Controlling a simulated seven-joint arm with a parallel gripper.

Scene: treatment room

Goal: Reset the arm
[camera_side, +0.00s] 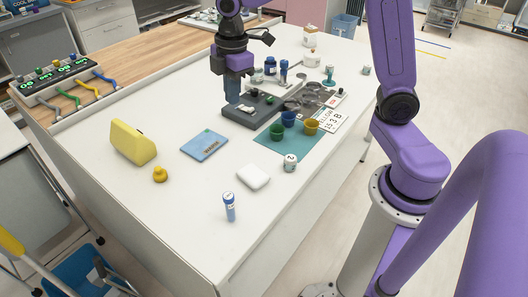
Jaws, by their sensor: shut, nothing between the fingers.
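My gripper (232,101) is at the end of my purple arm, above the left end of a dark grey tray (255,120) on the white table (185,185). Its fingers are shut and hold nothing. They point down close to small white and dark items in the tray; I cannot tell whether they touch anything.
Green (277,132), blue (288,118) and yellow (311,127) cups stand by a teal mat (272,145). A yellow wedge (133,141), rubber duck (160,174), blue booklet (205,145), white block (253,176) and blue-white tube (229,206) stand nearer. Bottles crowd behind the tray. The front-left table is clear.

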